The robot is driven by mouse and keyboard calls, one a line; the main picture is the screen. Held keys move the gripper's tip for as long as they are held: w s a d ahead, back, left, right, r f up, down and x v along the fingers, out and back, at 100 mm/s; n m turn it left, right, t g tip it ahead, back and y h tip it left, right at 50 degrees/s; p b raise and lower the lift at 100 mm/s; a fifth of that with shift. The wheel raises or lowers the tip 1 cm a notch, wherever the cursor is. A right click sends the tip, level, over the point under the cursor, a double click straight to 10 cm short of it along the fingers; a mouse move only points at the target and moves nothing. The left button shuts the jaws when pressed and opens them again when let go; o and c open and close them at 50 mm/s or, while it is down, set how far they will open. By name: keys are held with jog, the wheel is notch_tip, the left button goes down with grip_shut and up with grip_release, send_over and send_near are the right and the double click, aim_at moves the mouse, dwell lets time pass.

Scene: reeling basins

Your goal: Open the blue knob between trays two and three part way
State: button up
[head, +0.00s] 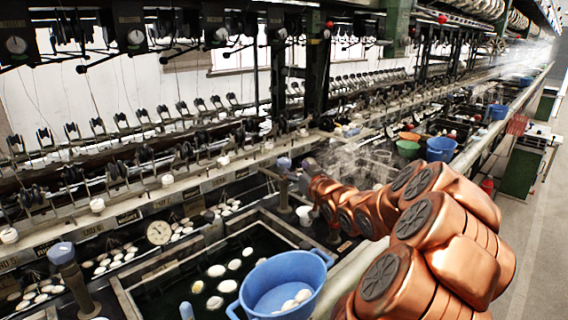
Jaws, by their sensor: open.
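A blue-topped knob (283,163) stands on a dark upright stem at the far edge of the basin, near the middle of the picture. A second blue-topped knob (62,252) on a grey post stands at the lower left, far from my arm. I cannot read tray numbers that tell which knob is which. My copper arm reaches in from the lower right. My gripper (303,174) is open, small and dark at the arm's far end, just right of the middle knob. The arm partly hides it, and I cannot tell whether it touches the knob.
A blue tub (262,272) with white cocoons stands at the front basin (180,252), where more cocoons float in dark water. A round dial (159,232) is to the left. Green and blue buckets (441,149) are farther back.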

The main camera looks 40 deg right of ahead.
aim_at(288, 163)
jog(key=shift+p+x, duration=0.4)
jog(key=shift+x, duration=2.85)
jog(key=shift+a, duration=0.1)
jog(key=c, duration=1.2)
